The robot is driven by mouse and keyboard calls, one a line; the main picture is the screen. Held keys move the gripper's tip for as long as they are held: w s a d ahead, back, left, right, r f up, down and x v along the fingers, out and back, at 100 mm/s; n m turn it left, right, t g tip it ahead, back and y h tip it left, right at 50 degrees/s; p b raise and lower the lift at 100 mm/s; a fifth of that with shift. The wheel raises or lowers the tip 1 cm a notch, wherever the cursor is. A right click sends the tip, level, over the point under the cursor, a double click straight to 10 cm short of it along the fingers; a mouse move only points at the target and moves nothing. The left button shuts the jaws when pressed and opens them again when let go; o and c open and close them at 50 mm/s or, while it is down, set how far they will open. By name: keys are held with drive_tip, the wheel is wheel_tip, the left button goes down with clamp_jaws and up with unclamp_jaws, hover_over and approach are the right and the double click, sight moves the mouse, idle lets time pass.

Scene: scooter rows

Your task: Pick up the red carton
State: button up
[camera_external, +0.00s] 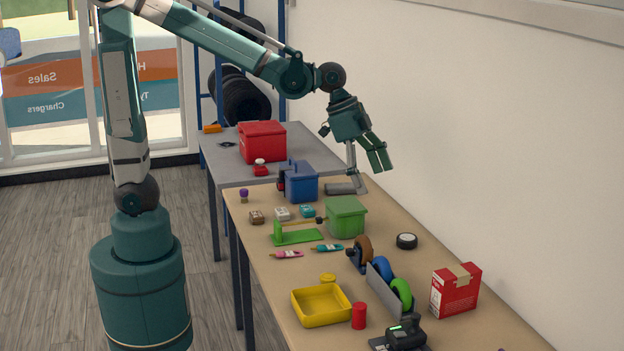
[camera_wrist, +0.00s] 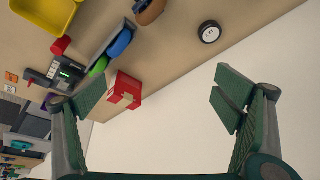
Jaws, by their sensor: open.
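The red carton (camera_external: 455,291) stands upright near the wall side of the tan table, at the right in the external view. It has a tan strip over its top and pale print on its side. In the wrist view the red carton (camera_wrist: 124,92) shows left of centre, by the table's edge. My gripper (camera_external: 377,157) is raised above the far end of the table, well away from the carton. Its two fingers are wide apart in the wrist view (camera_wrist: 160,95), with nothing held between them.
Close to the carton are a rack with coloured rolls (camera_external: 384,279), a black device (camera_external: 405,334), a red cylinder (camera_external: 359,316) and a yellow tray (camera_external: 298,307). A small black wheel (camera_external: 407,241) lies farther back. A green box (camera_external: 346,217) stands below my gripper. The wall runs behind the carton.

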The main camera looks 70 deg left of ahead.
sight(453, 267)
drive_tip(key=w+d+f+m+g+p, duration=0.1)
drive_tip(key=w+d+f, duration=0.3)
drive_tip(key=d, duration=0.4)
drive_tip(key=w+d+f+m+g+h+p, duration=0.1)
drive_tip(key=w+d+f+m, duration=0.3)
drive_tip(key=d, duration=0.5)
drive_tip(key=w+d+f+m+g+p, duration=0.1)
drive_tip(key=w+d+f+m+p, duration=0.2)
drive_tip(key=d+f, duration=0.3)
drive_tip(key=shift+w+d+f+g+h, duration=0.15)
drive_tip(key=shift+w+d+g, duration=0.1)
drive_tip(key=shift+d, duration=0.55)
drive_tip(key=shift+w+d+g+h, duration=0.15)
drive_tip(key=shift+w+d, duration=0.1)
drive_tip(key=shift+d, duration=0.5)
drive_tip(key=shift+x, duration=1.3)
drive_tip(key=shift+f, duration=0.15)
drive_tip(key=shift+x, duration=2.45)
drive_tip(key=shift+w, duration=0.1)
